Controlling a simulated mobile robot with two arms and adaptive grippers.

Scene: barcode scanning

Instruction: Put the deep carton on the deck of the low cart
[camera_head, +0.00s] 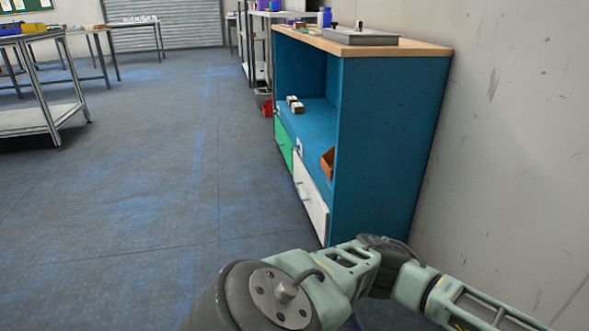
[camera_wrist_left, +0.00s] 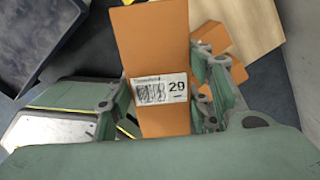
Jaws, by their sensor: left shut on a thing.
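My left gripper (camera_wrist_left: 162,98) shows in the left wrist view, its two fingers on either side of an orange carton (camera_wrist_left: 150,45). It is shut on this carton, which is long and has a white barcode label reading 29. The carton's lower end is hidden behind the green gripper body. I cannot tell for sure whether it is the deep carton. In the head view my arm crosses the bottom, with no fingertips showing. No low cart can be clearly made out. My right gripper is in neither view.
More orange boxes (camera_wrist_left: 212,38) lie behind the carton, near a pale wooden surface (camera_wrist_left: 248,22). A dark panel (camera_wrist_left: 35,35) is at upper left. A blue cabinet (camera_head: 385,135) stands against the right wall. A metal rack (camera_head: 40,118) stands left. The floor between is clear.

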